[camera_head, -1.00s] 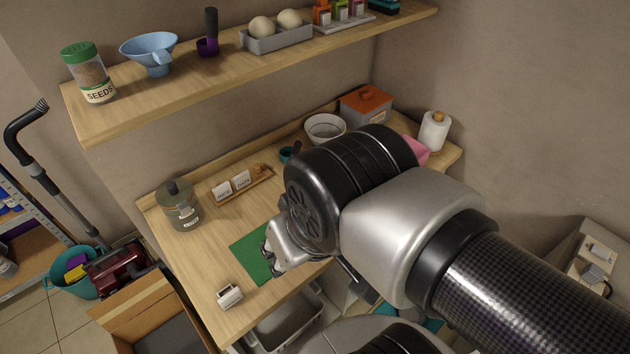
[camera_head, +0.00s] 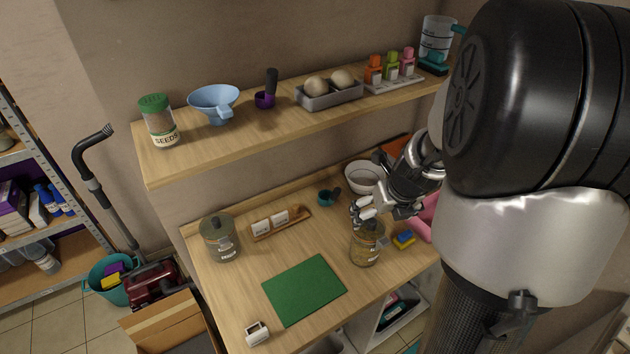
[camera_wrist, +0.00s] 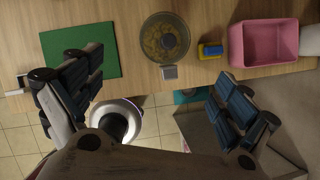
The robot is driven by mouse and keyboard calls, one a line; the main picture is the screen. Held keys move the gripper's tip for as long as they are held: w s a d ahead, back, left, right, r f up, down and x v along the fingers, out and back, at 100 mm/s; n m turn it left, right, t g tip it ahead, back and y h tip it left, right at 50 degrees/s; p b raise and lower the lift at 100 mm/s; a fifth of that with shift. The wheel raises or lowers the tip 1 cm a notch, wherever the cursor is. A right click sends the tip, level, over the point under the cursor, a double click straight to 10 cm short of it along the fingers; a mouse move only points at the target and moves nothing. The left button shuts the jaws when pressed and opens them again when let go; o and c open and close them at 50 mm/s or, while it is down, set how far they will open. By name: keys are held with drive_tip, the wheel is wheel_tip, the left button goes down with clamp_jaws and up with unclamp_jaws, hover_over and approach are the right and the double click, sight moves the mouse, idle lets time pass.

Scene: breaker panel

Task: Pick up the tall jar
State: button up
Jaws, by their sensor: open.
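A glass jar with yellowish-brown contents and a small label (camera_head: 366,247) stands upright on the counter, right of the green mat. In the wrist view the same jar (camera_wrist: 151,42) appears from above, ahead of and between my fingers. A second lidded jar with a dark knob (camera_head: 220,240) stands at the counter's left end. A seeds jar with a green lid (camera_head: 159,121) stands on the shelf. My gripper (camera_head: 364,209) is open and empty, close above and behind the first jar's top in the head view. In the wrist view its fingers (camera_wrist: 157,80) are spread wide.
A blue-yellow sponge (camera_head: 404,240) and a pink bin (camera_wrist: 268,45) are right of the jar. A white bowl (camera_head: 363,177) and a teal cup (camera_head: 328,197) are behind it. The green mat (camera_head: 304,290) lies flat to its left. The shelf (camera_head: 230,137) overhangs the counter's back.

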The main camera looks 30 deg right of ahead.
sight(372, 229)
drive_tip(key=shift+m, duration=0.3)
drive_tip(key=b+x, duration=0.2)
drive_tip(key=x, duration=0.1)
drive_tip(key=b+x, duration=0.1)
drive_tip(key=x, duration=0.3)
drive_tip(key=b+x, duration=0.2)
drive_tip(key=x, duration=0.2)
drive_tip(key=shift+s+d+f+b, duration=0.15)
drive_tip(key=shift+s+f+b, duration=0.05)
drive_tip(key=shift+s+b, duration=0.1)
drive_tip(key=shift+b+x, duration=0.3)
drive_tip(key=shift+x, duration=0.45)
drive_tip(key=b+x, duration=0.3)
drive_tip(key=x, duration=0.2)
drive_tip(key=shift+d+f, duration=0.1)
drive_tip(key=c, duration=2.1)
drive_tip(key=shift+c, duration=0.3)
